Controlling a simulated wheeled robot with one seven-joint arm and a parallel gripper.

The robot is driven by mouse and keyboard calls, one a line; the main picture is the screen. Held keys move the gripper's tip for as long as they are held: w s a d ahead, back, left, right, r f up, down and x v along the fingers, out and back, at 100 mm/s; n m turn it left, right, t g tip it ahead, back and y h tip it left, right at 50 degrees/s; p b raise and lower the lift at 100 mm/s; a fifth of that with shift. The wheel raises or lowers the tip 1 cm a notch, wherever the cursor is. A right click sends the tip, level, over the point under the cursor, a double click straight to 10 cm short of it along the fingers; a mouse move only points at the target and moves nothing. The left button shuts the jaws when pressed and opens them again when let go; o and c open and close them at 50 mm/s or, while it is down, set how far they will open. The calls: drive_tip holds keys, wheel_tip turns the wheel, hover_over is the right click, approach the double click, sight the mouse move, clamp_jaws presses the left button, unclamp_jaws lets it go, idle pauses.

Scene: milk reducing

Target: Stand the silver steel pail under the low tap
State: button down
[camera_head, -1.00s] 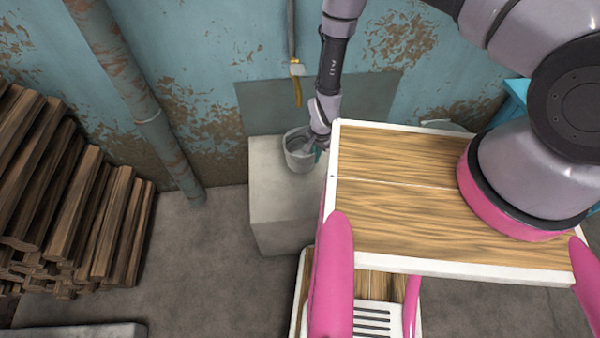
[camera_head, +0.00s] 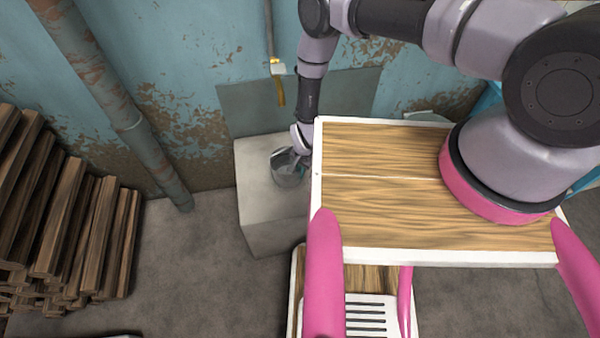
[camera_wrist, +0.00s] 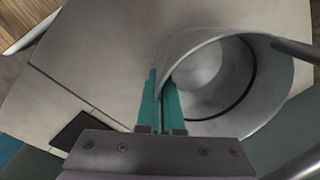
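The silver steel pail (camera_head: 287,175) is over the top of the pale block (camera_head: 258,200), toward its right side. I cannot tell whether its base touches the block. The low tap (camera_head: 278,90) is a yellow spout on the back wall, above the pail in the head view. My gripper (camera_head: 303,160) is at the pail's right side. In the wrist view my gripper's teal fingers (camera_wrist: 163,95) are close together at the rim of the pail (camera_wrist: 225,85), with the pail's wall between them. The pail's open mouth and inside show there.
My wood-topped base (camera_head: 385,160) with a white edge stands just right of the block. A stack of split logs (camera_head: 65,220) fills the left side. A rusty pipe (camera_head: 130,125) runs down the wall. The floor (camera_head: 190,270) between the logs and the block is bare.

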drive_tip(key=c, duration=1.5)
unclamp_jaws()
drive_tip(key=shift+f, duration=0.15)
drive_tip(key=o, duration=0.4)
drive_tip(key=r, duration=0.8)
drive_tip(key=d+r, duration=0.1)
drive_tip(key=r, duration=0.3)
drive_tip(key=shift+s+r, duration=0.15)
drive_tip(key=shift+s, duration=0.15)
